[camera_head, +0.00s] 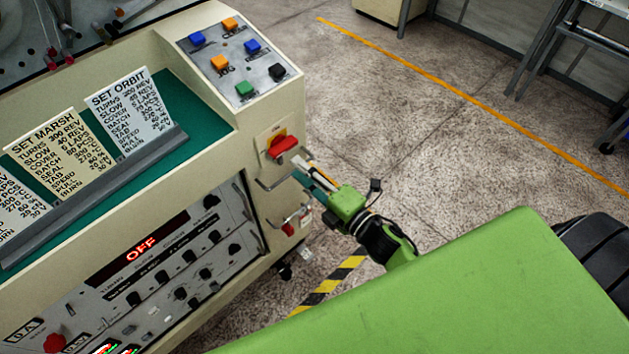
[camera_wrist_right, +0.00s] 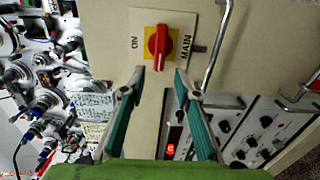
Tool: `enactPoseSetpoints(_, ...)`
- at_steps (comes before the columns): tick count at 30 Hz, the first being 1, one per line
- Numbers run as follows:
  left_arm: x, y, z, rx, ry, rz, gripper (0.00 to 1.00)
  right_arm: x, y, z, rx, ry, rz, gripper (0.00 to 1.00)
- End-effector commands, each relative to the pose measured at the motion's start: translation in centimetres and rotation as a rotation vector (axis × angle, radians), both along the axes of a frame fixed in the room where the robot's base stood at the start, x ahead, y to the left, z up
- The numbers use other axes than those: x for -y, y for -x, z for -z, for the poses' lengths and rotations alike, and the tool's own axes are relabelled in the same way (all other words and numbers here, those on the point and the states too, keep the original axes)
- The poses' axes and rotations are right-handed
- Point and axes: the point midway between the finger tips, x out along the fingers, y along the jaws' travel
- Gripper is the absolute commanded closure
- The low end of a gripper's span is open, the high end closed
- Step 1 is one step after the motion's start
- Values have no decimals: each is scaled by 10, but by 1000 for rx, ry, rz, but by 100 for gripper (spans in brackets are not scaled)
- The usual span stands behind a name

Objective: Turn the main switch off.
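The main switch is a red rotary knob (camera_head: 283,146) on a yellow plate, on the cream end panel of the machine. In the right wrist view the red knob (camera_wrist_right: 158,46) has its handle pointing down, with the words MAIN and ON beside the plate. My right gripper (camera_head: 306,166) is at the panel, close in front of the switch. In the right wrist view its fingertips (camera_wrist_right: 160,74) are spread apart, either side of the handle's lower end, with nothing between them. Contact with the knob cannot be told. My left gripper is not in view.
A panel of coloured buttons (camera_head: 232,57) sits above the switch. Metal bar handles (camera_head: 277,183) stick out beside and below it. A red display (camera_head: 141,249) on the machine's front reads OFF. The floor (camera_head: 440,140) to the right is clear.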

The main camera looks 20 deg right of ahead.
Motion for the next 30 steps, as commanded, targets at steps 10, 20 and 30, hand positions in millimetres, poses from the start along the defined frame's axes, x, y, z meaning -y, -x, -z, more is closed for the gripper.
enactPoseSetpoints(10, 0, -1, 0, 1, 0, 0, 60, 16, 43, 0, 0, 1, 0, 71)
enactPoseSetpoints(20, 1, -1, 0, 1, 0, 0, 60, 17, 46, 0, 1, 1, 1, 71)
enactPoseSetpoints(30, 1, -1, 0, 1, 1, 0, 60, 18, 46, 6, -16, -9, 7, 71)
